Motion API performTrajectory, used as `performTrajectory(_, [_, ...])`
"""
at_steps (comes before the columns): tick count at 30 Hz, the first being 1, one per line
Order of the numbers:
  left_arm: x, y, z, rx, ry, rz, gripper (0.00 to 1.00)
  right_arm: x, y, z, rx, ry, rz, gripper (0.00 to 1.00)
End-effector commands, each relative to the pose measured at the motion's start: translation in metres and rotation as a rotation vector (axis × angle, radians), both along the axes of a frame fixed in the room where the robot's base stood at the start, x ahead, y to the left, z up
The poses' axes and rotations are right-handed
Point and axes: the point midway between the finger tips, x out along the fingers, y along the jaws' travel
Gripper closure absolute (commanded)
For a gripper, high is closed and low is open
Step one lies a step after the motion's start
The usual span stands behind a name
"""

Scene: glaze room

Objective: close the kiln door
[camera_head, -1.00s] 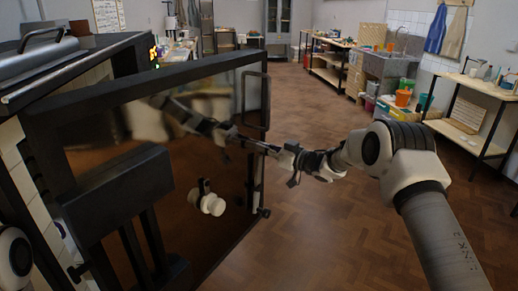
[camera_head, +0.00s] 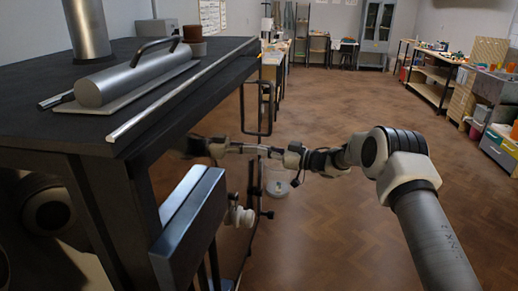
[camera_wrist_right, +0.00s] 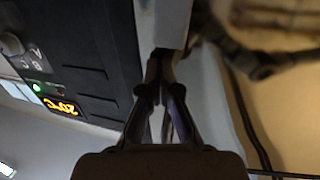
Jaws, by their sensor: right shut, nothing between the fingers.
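The kiln (camera_head: 120,60) is a large dark box on the left in the head view, with a steel strip along its top edge. Its door is dark and glossy, seen at a steep angle below that strip, with a black bar handle (camera_head: 268,110) at the far end. The door looks close to the kiln front; I cannot tell whether a gap is left. My right gripper (camera_head: 238,148) is at the door's outer face, below the handle; a blurred reflection continues beyond it. In the right wrist view the gripper (camera_wrist_right: 160,62) is shut and empty, beside a pale edge. My left gripper is not in view.
A dark panel (camera_wrist_right: 85,50) with a lit orange display shows in the right wrist view. A bench with shelves (camera_head: 432,80) and a sink area stand at the right. A cabinet (camera_head: 377,35) stands at the back.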

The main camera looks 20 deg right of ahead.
Motion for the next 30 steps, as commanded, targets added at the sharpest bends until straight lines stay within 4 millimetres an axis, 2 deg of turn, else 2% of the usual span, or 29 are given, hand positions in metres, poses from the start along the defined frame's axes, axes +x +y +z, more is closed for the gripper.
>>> performTrajectory(2, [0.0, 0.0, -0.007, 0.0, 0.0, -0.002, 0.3, 0.006, 0.011, -0.006, -0.003, 0.003, 0.008, 1.0])
performTrajectory(6, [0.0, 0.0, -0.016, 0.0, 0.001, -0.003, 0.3, 0.022, 0.034, -0.007, -0.003, 0.002, 0.011, 1.0])
performTrajectory(12, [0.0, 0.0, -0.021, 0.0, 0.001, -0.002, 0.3, 0.034, 0.052, -0.004, 0.0, 0.002, 0.01, 1.0])
performTrajectory(26, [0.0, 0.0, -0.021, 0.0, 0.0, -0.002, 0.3, 0.037, 0.059, -0.002, 0.0, 0.002, 0.011, 1.0])
performTrajectory(30, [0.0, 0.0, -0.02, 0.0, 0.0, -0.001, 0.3, 0.033, 0.054, -0.001, 0.001, -0.001, 0.009, 1.0])
